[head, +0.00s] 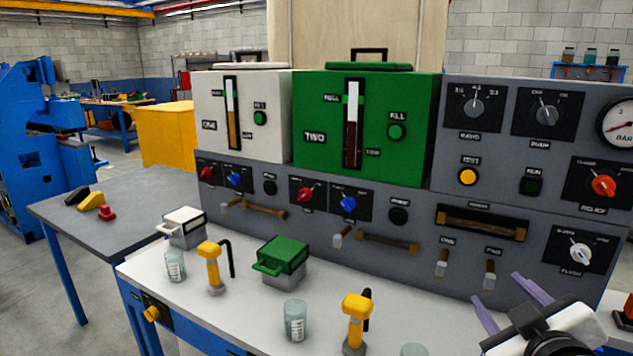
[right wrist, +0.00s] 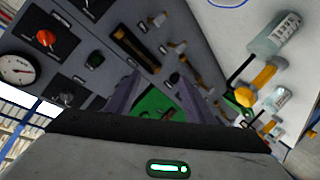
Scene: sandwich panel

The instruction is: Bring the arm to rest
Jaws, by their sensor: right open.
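My right gripper (head: 497,287) is at the lower right of the head view, in front of the grey control panel (head: 400,260). Its two purple-grey fingers are apart with nothing between them. In the right wrist view the gripper (right wrist: 157,90) shows the same open fingers, with the panel tilted behind them and a green patch between them. The fingers appear clear of the panel and the bench things. My left gripper is not in the head view.
The white bench top (head: 240,315) carries a green-lidded box (head: 283,256), a white-lidded box (head: 185,226), yellow-headed taps (head: 357,307) and glass jars (head: 295,320). Levers (head: 441,262) and knobs (head: 603,186) stick out of the panel near my right gripper.

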